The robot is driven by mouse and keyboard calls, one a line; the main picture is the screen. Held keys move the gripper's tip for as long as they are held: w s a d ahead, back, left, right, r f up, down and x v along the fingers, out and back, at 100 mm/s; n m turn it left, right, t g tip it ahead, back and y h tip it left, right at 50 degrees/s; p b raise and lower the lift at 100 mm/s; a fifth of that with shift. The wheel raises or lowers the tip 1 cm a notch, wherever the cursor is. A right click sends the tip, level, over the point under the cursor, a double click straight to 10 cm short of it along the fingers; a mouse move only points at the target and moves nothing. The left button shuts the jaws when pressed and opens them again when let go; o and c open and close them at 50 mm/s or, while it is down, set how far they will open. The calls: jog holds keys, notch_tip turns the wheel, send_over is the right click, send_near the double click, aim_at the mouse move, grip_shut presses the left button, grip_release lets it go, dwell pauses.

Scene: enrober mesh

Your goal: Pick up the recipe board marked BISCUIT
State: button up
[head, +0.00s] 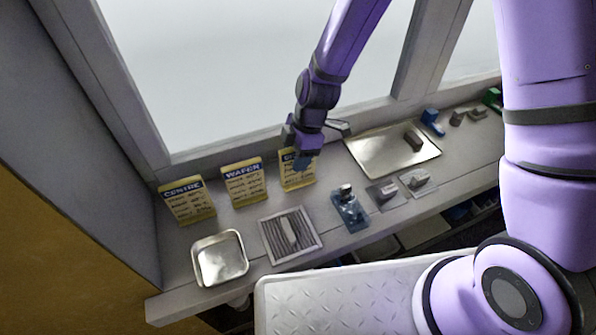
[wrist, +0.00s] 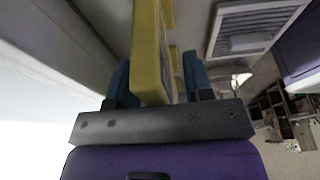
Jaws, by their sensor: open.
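Three yellow recipe boards stand in a row along the back of the shelf in the head view. The right one (head: 298,178) has its heading mostly covered by my gripper (head: 303,158), so I cannot read it in full. The CENTRE board (head: 187,202) and the WAFER board (head: 244,183) are to its left. In the wrist view, a yellow board (wrist: 149,50) is seen nearly edge-on between the two blue fingers of my gripper (wrist: 158,68). The fingers are apart, with a clear gap on the board's right; contact on its left cannot be told.
A square metal dish (head: 220,259) and a grey mesh panel (head: 290,236) lie in front of the boards. A blue fixture (head: 349,210) and a large metal tray (head: 392,151) are to the right. The window frame rises close behind the shelf.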

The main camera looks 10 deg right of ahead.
grip_shut()
jog(key=shift+r, duration=0.1)
dwell(0.4)
